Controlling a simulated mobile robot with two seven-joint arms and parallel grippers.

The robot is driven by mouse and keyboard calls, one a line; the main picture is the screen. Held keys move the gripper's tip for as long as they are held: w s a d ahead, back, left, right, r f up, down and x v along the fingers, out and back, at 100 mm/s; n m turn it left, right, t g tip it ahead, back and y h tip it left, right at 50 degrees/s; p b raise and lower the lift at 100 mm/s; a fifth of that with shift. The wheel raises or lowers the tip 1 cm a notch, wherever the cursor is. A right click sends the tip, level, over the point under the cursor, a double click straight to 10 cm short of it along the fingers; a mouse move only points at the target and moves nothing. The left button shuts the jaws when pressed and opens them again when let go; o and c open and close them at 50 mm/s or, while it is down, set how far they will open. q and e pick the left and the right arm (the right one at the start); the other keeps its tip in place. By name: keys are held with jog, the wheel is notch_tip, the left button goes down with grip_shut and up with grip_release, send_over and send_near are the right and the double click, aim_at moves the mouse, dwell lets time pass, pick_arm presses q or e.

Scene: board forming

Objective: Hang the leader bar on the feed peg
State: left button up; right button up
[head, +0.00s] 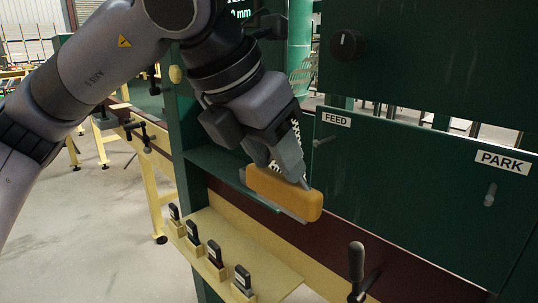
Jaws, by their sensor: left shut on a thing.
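The leader bar, seen as a yellow-orange block (285,193) with a thin grey strip along its lower side, is in my left gripper (288,178). The gripper points down and is shut on it, covering part of its top. The bar is in front of the green machine, over a narrow green ledge; I cannot tell if it touches the ledge. The feed peg (325,141) is a small grey peg under the FEED label, above and right of the bar and apart from it. The park peg (490,194) is bare under the PARK label. My right gripper is not in view.
A cream shelf (262,262) below holds several dark-handled tools in small blocks. A crank handle (356,262) sticks up at the bottom right. A black knob (347,45) is on the green panel above. A green post (183,150) stands left of the gripper.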

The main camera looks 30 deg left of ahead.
aim_at(314, 140)
pick_arm(q)
jog(key=w, duration=0.1)
jog(key=w+d, duration=0.1)
jog(key=w, duration=0.1)
jog(key=shift+w+d+f, duration=0.1)
jog(key=shift+w+f, duration=0.05)
jog(key=shift+w, duration=0.05)
dwell(0.4)
jog(key=shift+w, duration=0.15)
jog(key=shift+c, duration=0.7)
jog(key=shift+w+d, duration=0.1)
jog(key=shift+w, duration=0.1)
jog(key=shift+w+d, duration=0.1)
jog(key=shift+w, duration=0.1)
jog(key=shift+s+f, duration=0.1)
jog(key=shift+s, duration=0.05)
jog(key=shift+w+d, duration=0.25)
jog(key=shift+w, duration=0.45)
jog(key=shift+w+d, duration=0.2)
jog(key=shift+w, duration=0.5)
dwell(0.6)
jog(key=shift+w+d+f, duration=0.15)
jog(key=shift+w+f, duration=0.25)
jog(key=shift+w, duration=0.1)
dwell(0.6)
